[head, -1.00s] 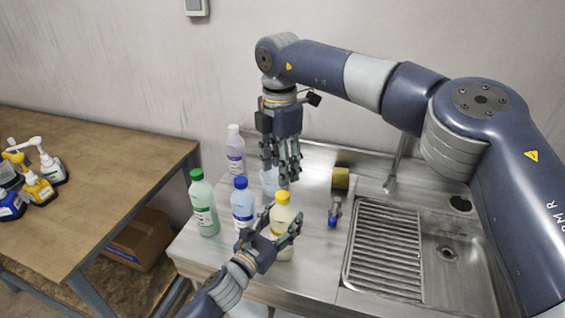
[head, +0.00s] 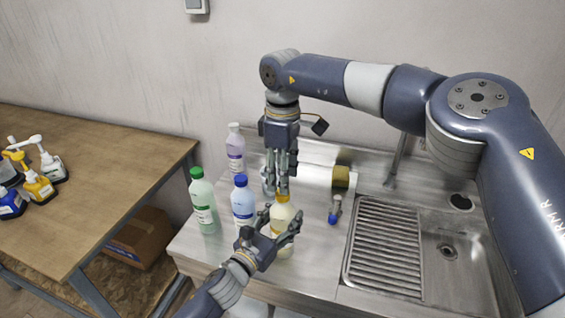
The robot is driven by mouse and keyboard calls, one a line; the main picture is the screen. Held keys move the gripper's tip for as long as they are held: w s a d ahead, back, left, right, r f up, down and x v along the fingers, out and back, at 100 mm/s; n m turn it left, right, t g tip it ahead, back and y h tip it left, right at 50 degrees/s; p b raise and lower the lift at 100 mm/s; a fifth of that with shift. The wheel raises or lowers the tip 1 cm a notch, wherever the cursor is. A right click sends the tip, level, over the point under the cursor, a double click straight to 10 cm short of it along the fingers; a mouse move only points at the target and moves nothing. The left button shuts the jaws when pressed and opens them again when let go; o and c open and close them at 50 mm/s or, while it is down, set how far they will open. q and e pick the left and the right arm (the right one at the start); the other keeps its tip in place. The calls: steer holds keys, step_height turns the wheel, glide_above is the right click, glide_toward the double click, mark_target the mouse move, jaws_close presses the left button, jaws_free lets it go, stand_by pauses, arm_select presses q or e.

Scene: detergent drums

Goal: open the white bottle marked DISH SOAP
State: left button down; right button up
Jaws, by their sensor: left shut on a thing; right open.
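A pale, creamy-white bottle (head: 284,218) with a yellow cap (head: 282,197) stands upright on the steel counter. No lettering on it is legible, so I cannot confirm the DISH SOAP mark. My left gripper (head: 283,229) is shut on this bottle's body from the front left and hides part of its lower half. My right gripper (head: 282,185) points straight down from above, open, with its fingertips at the yellow cap and partly hiding it. I cannot tell whether the fingers touch the cap.
A green bottle (head: 203,205), a blue-capped pale blue bottle (head: 243,208) and a lilac bottle (head: 236,155) stand to the left. Another pale bottle (head: 267,181) is partly hidden behind my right gripper.

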steer(key=shift+f, duration=2.35)
